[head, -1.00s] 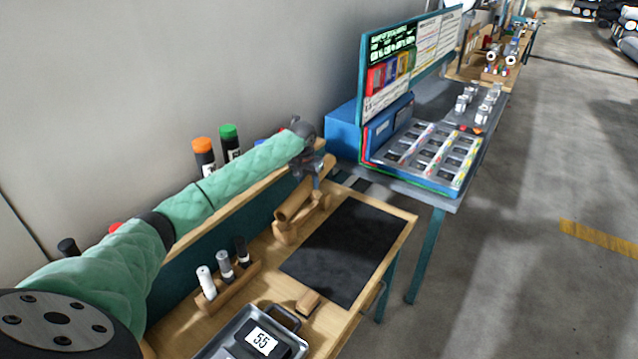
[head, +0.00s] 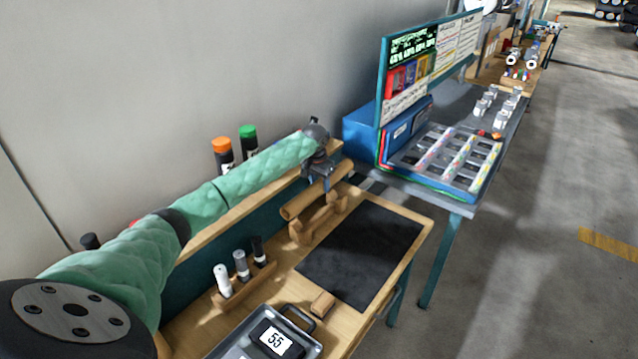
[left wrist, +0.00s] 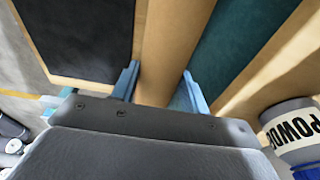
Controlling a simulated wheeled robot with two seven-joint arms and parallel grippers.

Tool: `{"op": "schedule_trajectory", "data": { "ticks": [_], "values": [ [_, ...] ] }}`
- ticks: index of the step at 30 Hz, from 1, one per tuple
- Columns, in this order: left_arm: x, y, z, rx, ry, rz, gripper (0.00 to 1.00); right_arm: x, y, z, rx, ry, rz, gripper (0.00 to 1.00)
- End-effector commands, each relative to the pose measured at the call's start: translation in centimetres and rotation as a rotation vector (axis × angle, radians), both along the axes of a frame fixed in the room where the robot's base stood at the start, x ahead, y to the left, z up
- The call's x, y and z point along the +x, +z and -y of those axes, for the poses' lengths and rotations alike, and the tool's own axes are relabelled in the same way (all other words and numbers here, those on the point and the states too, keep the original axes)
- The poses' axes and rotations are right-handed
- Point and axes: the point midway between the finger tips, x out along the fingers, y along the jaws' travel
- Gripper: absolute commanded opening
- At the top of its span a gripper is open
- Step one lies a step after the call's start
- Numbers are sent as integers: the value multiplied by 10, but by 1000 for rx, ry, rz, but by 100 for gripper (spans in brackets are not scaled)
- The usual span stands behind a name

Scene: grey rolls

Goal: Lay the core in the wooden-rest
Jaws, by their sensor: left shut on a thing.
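The core, a brown cardboard tube (head: 297,207), is in my left gripper (head: 327,184). It lies level, slanting from lower left to upper right in the head view. The wooden-rest (head: 303,234), a light wood cradle with raised ends, stands on the bench just below and to the right of the tube. A narrow gap shows between them, so the tube looks held above and beside the rest. In the left wrist view the tube (left wrist: 172,45) runs between the two blue fingers of my left gripper (left wrist: 160,74). My right gripper is not in view.
A black mat (head: 362,255) lies right of the rest. A raised wooden ledge (head: 215,221) with bottles runs behind. A blue tray table (head: 452,168) stands beyond.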

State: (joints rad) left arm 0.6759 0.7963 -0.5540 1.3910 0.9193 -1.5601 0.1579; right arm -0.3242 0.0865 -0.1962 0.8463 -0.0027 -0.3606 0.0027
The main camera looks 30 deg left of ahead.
Motion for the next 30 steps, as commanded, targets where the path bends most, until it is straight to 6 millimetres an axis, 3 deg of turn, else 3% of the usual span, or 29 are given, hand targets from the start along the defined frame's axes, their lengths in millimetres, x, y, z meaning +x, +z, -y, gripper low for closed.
{"op": "schedule_trajectory", "data": {
  "ticks": [8,13,24,30],
  "values": [
    [0,2,0,0,0,0,20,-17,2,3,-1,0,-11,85],
    [-1,-15,0,0,0,-2,20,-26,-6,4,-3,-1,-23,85],
    [0,-44,0,0,1,-1,20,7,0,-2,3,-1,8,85],
    [0,-60,0,0,1,0,20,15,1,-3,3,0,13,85]
  ]
}}
